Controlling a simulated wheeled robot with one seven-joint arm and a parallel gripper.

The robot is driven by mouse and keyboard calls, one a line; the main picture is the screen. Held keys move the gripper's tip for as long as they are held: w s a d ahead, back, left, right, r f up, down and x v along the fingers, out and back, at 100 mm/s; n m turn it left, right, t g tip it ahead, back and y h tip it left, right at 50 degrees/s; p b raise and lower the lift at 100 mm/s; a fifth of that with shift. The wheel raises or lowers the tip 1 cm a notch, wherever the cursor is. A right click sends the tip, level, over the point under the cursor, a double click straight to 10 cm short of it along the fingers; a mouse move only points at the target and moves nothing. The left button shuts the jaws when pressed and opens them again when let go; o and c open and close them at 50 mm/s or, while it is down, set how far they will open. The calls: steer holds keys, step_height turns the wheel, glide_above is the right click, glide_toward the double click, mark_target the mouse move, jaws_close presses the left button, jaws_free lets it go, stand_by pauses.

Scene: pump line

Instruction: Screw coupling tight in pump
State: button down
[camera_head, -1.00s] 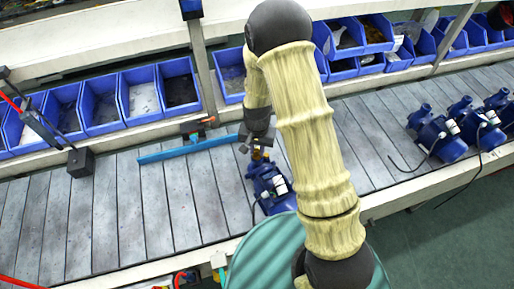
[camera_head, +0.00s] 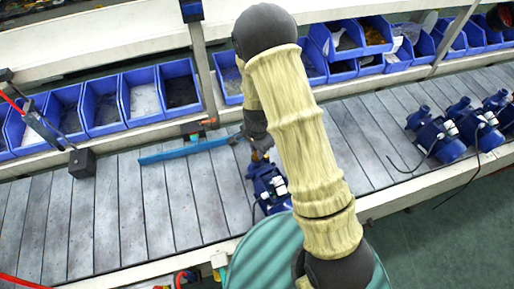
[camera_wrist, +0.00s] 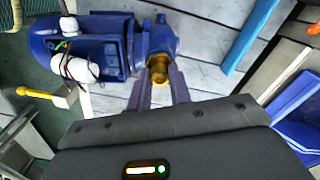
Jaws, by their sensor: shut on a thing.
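The blue pump (camera_head: 268,186) stands on the slatted conveyor, just beyond the near edge, partly hidden by my arm. In the wrist view the pump (camera_wrist: 105,45) shows an open box on its side with white parts and wires. The brass coupling (camera_wrist: 158,68) sits at the pump's port, between the fingertips of my gripper (camera_wrist: 160,88). My gripper is shut on the coupling. In the head view my gripper (camera_head: 258,150) is above the pump and mostly hidden by my arm; whether the coupling is fully seated cannot be seen.
A blue bar (camera_head: 185,151) lies across the conveyor (camera_head: 110,215) left of the pump. Blue bins (camera_head: 100,107) line the back. Several more blue pumps (camera_head: 436,138) stand to the right, with cables. The left part of the conveyor is mostly clear.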

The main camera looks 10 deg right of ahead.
steer(key=m+p, duration=0.1)
steer(key=m, duration=0.2)
steer(key=shift+r, duration=0.1)
steer(key=shift+m, duration=0.3)
steer(key=m+p, duration=0.1)
steer(key=m, duration=0.1)
steer(key=shift+m+p, duration=0.3)
steer(key=shift+m, duration=0.4)
steer(key=c, duration=1.3)
jaws_free()
steer(key=shift+c, duration=0.2)
